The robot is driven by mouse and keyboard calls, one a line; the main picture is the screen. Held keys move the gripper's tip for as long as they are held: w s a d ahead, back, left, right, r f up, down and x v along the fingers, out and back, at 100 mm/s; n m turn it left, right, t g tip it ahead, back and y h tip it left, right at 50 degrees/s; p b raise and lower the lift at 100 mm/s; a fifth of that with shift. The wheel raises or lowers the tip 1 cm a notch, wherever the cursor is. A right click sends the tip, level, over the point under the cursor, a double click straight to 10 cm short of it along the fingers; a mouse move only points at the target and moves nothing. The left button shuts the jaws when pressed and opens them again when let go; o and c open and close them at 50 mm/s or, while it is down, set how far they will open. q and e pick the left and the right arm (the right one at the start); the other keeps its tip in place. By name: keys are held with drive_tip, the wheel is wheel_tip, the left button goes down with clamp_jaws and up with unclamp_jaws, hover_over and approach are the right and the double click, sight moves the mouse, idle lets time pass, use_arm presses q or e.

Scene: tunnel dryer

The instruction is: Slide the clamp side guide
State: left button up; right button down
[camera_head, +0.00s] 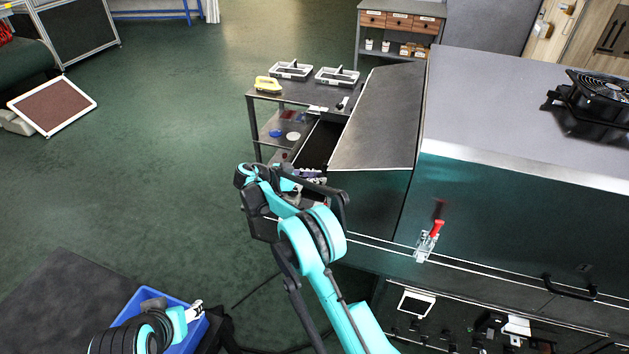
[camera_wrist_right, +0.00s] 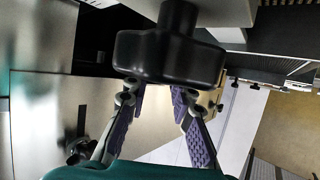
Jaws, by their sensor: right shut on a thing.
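My right gripper (camera_head: 312,178) is at the open left end of the tunnel dryer (camera_head: 385,115), partly hidden by my own arm. In the right wrist view its purple-padded fingers (camera_wrist_right: 160,100) are closed on a black knob (camera_wrist_right: 170,55) with a thick stem above. The knob hides the fingertips. I take the knob to be that of the clamp side guide; the guide itself cannot be made out clearly.
A dark table (camera_head: 290,95) with grey trays (camera_head: 337,76) and a yellow object (camera_head: 267,84) stands behind the gripper. A red-handled toggle clamp (camera_head: 428,241) is on the dryer's front. A blue crate (camera_head: 190,333) is beside my left arm. The green floor at left is mostly clear.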

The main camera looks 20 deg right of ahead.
drive_tip(key=c, duration=1.3)
unclamp_jaws()
drive_tip(key=shift+c, duration=0.2)
drive_tip(key=v, duration=1.2)
drive_tip(key=shift+a, duration=0.1)
